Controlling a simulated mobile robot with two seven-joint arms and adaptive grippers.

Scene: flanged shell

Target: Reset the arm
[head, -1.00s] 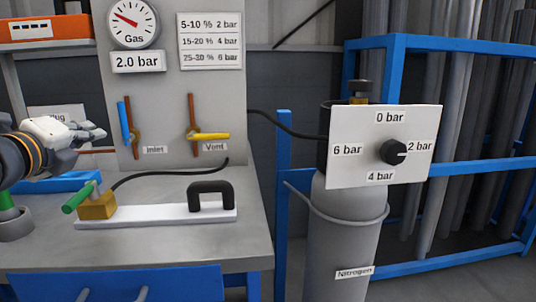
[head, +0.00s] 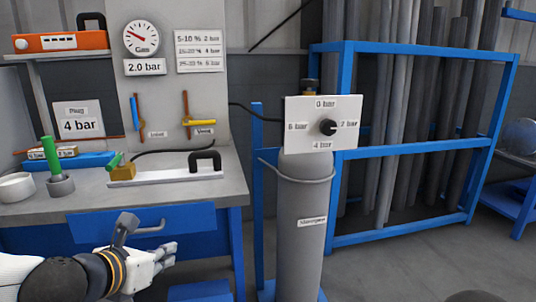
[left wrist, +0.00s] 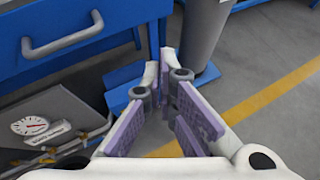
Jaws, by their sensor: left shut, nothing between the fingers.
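My left arm comes in from the lower left of the head view. Its white-fingered left gripper (head: 166,254) hangs in front of the bench, below the bench top and before the blue drawer front (head: 180,228). In the left wrist view the gripper (left wrist: 165,78) shows its purple finger pads, shut with nothing between them. It touches nothing that I can see. My right gripper is in neither view.
The bench top (head: 215,188) carries a white bar with a black handle (head: 205,160) and a green-handled piece (head: 122,170). A grey nitrogen cylinder (head: 303,205) stands right of the bench, before a blue pipe rack (head: 430,142).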

